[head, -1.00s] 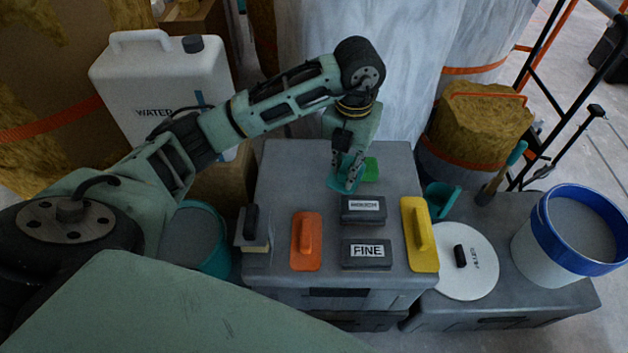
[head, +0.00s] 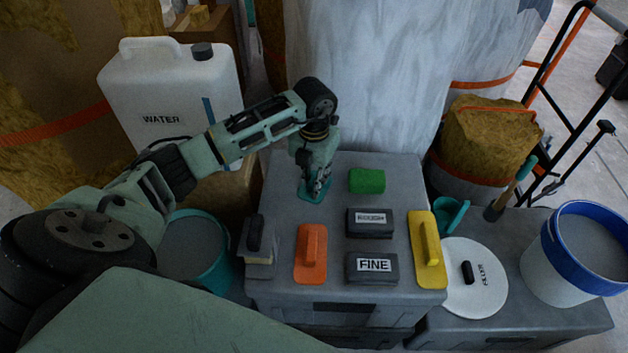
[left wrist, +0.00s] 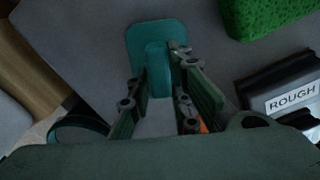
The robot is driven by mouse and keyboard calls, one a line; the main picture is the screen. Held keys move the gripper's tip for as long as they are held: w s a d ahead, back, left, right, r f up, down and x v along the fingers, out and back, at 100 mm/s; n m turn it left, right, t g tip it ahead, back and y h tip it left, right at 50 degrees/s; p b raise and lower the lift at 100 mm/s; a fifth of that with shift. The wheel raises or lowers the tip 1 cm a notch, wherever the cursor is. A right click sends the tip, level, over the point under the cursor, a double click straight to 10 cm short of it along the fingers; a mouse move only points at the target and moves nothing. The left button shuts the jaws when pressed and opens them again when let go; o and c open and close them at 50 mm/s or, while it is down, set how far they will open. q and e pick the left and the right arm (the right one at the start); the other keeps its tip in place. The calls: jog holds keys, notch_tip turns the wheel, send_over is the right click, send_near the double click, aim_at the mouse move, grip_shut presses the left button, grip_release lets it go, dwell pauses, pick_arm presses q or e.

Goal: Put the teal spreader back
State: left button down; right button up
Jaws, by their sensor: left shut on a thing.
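The teal spreader (head: 314,196) is at the back left of the grey case top (head: 280,185), behind the orange float (head: 311,254). My left gripper (head: 315,190) points down over it and is shut on its raised handle. In the left wrist view the spreader (left wrist: 148,38) shows its flat plate beyond the fingers, with the handle between the two fingertips (left wrist: 160,75). I cannot tell whether the plate touches the case top. My right gripper is not in view.
A green sponge (head: 367,180), ROUGH block (head: 369,222), FINE block (head: 371,268) and yellow float (head: 427,249) lie on the case. A grey block with a black handle (head: 257,239) is at its left edge. A water canister (head: 168,95) stands behind left.

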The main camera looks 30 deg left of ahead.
pick_arm(q)
jog(key=shift+f, duration=0.25)
jog(key=c, duration=1.6)
grip_release()
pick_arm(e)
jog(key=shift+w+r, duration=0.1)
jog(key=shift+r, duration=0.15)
pick_arm(q)
jog(key=shift+r, duration=0.4)
notch_tip(320, 180, up, 11)
jog(key=shift+r+p, duration=0.2)
jog(key=shift+p, duration=0.5)
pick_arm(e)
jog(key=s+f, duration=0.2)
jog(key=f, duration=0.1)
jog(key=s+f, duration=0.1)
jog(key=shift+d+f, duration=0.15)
